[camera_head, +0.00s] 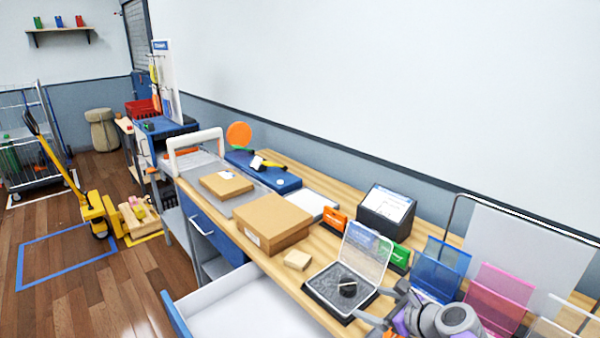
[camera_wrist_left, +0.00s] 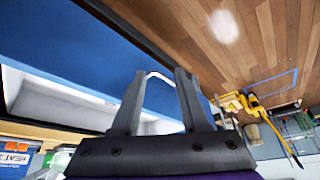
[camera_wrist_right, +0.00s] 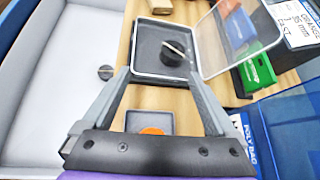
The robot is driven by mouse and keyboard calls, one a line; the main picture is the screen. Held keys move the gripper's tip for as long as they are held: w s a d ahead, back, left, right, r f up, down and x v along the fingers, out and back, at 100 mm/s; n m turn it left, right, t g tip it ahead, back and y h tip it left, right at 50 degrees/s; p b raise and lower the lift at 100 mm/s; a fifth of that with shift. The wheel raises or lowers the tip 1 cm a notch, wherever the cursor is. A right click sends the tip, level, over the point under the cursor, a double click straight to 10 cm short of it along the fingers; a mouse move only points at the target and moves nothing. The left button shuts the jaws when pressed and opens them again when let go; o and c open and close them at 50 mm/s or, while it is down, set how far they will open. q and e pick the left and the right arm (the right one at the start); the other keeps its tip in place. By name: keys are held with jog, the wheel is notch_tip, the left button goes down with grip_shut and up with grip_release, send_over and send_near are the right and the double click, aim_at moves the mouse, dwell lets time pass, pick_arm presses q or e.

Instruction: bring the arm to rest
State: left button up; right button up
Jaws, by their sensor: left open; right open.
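My right gripper (camera_head: 378,312) is at the lower right of the head view, over the front edge of the workbench. In the right wrist view my right gripper (camera_wrist_right: 160,76) is open, with nothing between its fingers. Beyond its fingertips is a black case (camera_wrist_right: 146,66) with its clear lid raised; a dark round knob (camera_wrist_right: 174,52) sits inside. The case (camera_head: 322,301) also shows in the head view. My left gripper (camera_wrist_left: 161,73) is open and empty in the left wrist view, near a blue panel (camera_wrist_left: 80,45). It is not visible in the head view.
A cardboard box (camera_head: 272,222), a small tan block (camera_head: 297,260) and coloured clear holders (camera_head: 440,268) stand on the bench. Wooden floor (camera_head: 75,285) is open at left.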

pick_arm(q)
jog(key=r+p, duration=0.1)
jog(key=r, duration=0.1)
jog(key=w+r+p, duration=0.1)
jog(key=r+p, duration=0.1)
pick_arm(e)
jog(key=s+a+f+n+g+h, duration=0.1)
jog(key=s+f+n+g+h, duration=0.1)
jog(key=s+n, duration=1)
jog(key=s+a+f+n+g+h, duration=0.2)
jog(key=s+f+n+h, duration=0.1)
jog(key=s+n, duration=0.9)
jog(key=f+n, duration=0.1)
jog(key=n, duration=0.3)
jog(key=shift+f+g, duration=0.35)
jog(key=shift+g, duration=0.05)
pick_arm(q)
jog(key=shift+a, duration=0.1)
